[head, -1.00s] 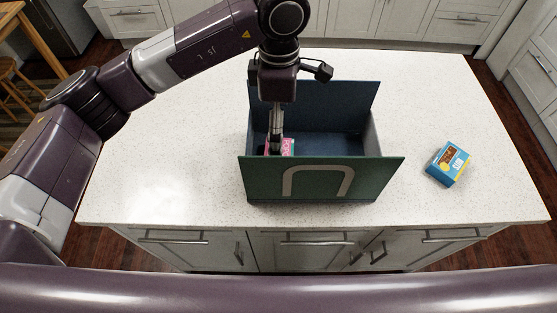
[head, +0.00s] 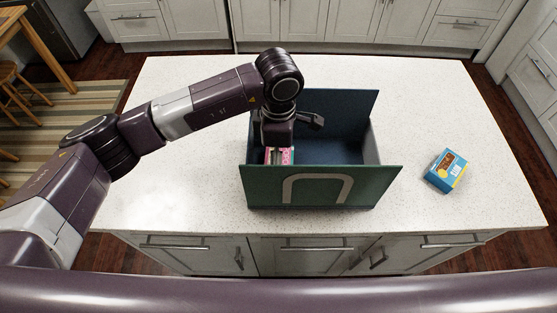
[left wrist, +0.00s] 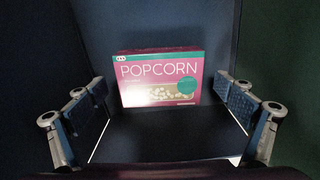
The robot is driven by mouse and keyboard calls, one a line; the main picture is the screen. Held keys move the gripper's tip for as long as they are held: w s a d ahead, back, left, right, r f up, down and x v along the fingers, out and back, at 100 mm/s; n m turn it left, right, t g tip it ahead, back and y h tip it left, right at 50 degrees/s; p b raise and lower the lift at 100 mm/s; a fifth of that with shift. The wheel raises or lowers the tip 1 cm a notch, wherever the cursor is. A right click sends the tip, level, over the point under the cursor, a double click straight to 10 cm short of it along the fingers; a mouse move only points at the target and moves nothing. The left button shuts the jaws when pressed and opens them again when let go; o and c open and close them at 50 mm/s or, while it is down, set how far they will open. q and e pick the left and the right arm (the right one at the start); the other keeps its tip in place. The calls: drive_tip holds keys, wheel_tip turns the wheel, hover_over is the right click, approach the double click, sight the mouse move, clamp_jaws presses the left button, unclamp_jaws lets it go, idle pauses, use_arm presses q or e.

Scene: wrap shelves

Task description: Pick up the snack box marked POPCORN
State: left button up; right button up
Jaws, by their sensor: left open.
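The pink snack box marked POPCORN (left wrist: 160,79) stands inside the dark blue and green carrier box, its printed face toward the left wrist camera. In the head view only part of the snack box (head: 286,156) shows past my gripper. My left gripper (left wrist: 165,110) is open, with one finger to each side of the snack box in the left wrist view. The fingers look apart from it. In the head view this gripper (head: 276,152) points down into the left part of the carrier. My right gripper is not in view.
The carrier (head: 370,185) has a tall green front wall with a grey arch, and a tall blue back wall. A blue and yellow box (head: 446,170) lies on the white counter (head: 440,110) to the right. The counter around them is clear.

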use_arm(q)
drive_tip(key=c, duration=1.3)
